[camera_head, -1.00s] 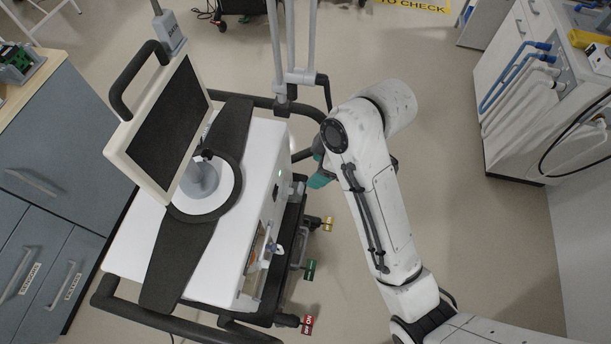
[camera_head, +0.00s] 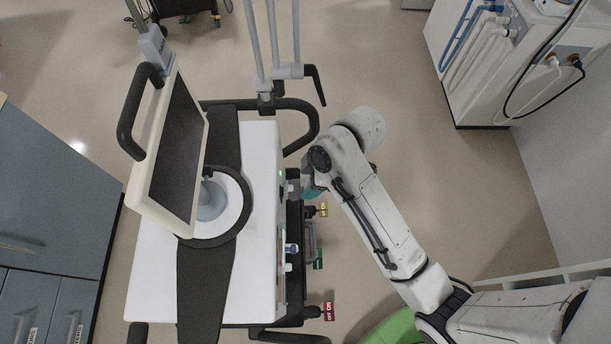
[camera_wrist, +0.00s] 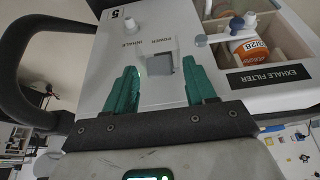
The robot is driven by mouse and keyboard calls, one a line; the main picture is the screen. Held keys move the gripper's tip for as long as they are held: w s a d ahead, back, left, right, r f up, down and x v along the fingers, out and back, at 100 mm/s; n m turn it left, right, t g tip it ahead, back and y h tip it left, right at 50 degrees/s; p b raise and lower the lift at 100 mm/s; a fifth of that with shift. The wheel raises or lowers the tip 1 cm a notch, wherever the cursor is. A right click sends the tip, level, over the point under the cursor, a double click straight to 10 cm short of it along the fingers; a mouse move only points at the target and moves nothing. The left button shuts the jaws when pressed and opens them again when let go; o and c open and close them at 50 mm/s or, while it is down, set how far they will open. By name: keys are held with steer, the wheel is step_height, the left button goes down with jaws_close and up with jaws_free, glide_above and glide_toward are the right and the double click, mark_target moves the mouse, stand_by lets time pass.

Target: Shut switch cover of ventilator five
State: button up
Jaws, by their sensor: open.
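The ventilator (camera_head: 258,215) is a white cart with a tilted screen, on the left in the head view. In the wrist view its white panel (camera_wrist: 115,62) bears a "5" and the words POWER and INHALE. A small grey switch cover (camera_wrist: 161,66) sits below the word POWER; I cannot tell how far it stands open. My gripper (camera_wrist: 160,68) is open, its teal fingers on either side of the cover; contact cannot be made out. In the head view my gripper (camera_head: 313,191) is at the ventilator's right side, partly hidden by my arm.
An open compartment (camera_wrist: 262,52) with an orange-labelled bottle (camera_wrist: 250,48) lies beside the panel, above an EXHALE FILTER label. A black handle rail (camera_head: 312,125) curves near my arm. Yellow, green and red tags hang along the ventilator's side. Open floor lies to the right.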

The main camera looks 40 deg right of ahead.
steer(key=shift+c, duration=0.2)
jaws_close()
